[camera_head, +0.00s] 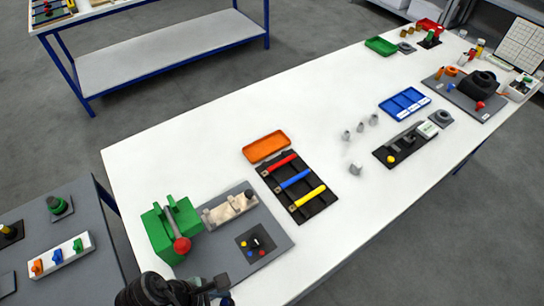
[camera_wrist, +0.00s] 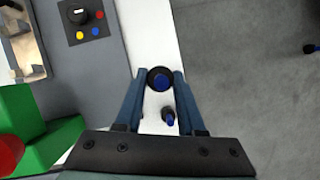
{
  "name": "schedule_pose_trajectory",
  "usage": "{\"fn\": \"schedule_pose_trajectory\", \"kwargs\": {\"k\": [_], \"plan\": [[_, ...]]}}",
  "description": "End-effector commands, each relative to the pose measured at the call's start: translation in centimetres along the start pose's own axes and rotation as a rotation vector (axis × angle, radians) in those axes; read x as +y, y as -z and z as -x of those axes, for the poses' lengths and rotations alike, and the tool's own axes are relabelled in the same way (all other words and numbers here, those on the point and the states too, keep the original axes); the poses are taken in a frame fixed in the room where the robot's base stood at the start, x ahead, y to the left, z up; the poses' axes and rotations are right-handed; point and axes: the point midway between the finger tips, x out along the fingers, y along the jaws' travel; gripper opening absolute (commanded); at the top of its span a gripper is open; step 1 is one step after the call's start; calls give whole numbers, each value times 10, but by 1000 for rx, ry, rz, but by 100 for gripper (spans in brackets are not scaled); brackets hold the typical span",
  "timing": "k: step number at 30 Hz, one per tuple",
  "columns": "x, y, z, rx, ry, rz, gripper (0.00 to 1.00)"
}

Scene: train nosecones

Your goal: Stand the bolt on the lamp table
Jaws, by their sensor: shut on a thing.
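My gripper (camera_wrist: 160,78) is shut on a dark round piece with a blue centre, which I take to be the bolt (camera_wrist: 160,80). I look down on its end, so its length and tilt are hidden. In the head view my gripper (camera_head: 215,287) is at the bottom edge, near the front of the white table (camera_head: 330,150); the held piece is hard to make out there. A small blue and black thing (camera_wrist: 168,117) shows between the fingers, apart from the tips. No table is clearly marked as the lamp table; a grey table (camera_head: 30,225) with coloured fittings stands at the left.
A green fixture with a red ball (camera_head: 165,235) and a grey board (camera_head: 275,238) with buttons lie left of my gripper in the wrist view. A black rack (camera_head: 297,187) with coloured bars and an orange tray (camera_head: 266,147) lie beyond. The white table's middle has free room.

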Motion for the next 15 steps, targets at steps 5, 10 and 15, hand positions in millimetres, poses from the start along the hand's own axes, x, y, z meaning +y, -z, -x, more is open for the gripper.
{"fn": "schedule_pose_trajectory", "kwargs": {"k": [5,10,15], "plan": [[0,0,0,0,1,-2,0],[-1,6,-17,-2,5,0,0],[0,18,-44,-1,4,-1,0]]}}
